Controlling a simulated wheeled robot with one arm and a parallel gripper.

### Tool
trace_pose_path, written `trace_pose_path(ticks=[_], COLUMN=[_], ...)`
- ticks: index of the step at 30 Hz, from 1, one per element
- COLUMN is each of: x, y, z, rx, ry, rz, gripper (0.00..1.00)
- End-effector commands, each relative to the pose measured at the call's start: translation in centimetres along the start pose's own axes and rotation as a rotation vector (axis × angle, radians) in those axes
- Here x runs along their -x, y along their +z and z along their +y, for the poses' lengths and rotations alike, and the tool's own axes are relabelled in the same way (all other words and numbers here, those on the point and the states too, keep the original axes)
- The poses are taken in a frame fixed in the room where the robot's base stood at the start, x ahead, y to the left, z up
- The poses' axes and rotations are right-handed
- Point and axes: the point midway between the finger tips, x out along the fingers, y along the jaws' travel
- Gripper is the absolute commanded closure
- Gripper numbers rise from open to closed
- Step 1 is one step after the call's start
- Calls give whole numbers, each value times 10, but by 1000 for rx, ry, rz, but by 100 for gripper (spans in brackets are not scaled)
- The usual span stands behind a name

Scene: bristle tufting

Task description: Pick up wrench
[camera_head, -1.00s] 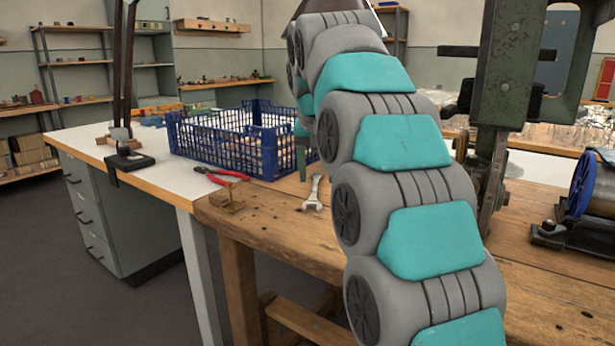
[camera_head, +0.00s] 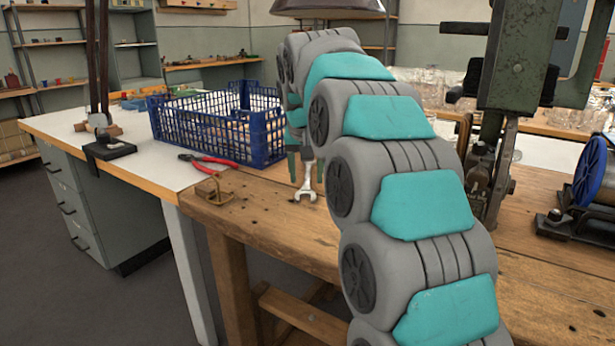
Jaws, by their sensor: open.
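The silver wrench (camera_head: 305,190) rests on the wooden bench near its left end, its open jaw toward me. My gripper (camera_head: 306,175) is just above the bench at the wrench, with one dark green finger to the left of the wrench's shaft and the other to the right. The fingers are apart, and a gap shows between the left finger and the wrench. My arm hides most of the gripper's body. I cannot tell how far the fingertips are above the bench top.
A blue crate (camera_head: 218,128) stands close behind the gripper. Red-handled pliers (camera_head: 208,161) and a small brass-coloured piece (camera_head: 213,191) lie to the left. A green machine (camera_head: 510,75) and a blue-rimmed spool (camera_head: 592,172) stand to the right. The bench front is mostly clear.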

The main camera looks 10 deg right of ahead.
Motion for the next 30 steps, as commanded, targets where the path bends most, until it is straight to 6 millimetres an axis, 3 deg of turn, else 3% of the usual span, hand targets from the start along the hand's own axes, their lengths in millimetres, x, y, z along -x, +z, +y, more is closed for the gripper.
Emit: trace_pose_path(ticks=[8, 24, 30], x=[-8, -7, -7], y=[1, 0, 0], z=[0, 0, 0], rx=[0, 0, 0], ry=[1, 0, 0], rz=[-2, -1, -1], gripper=[40, 98, 100])
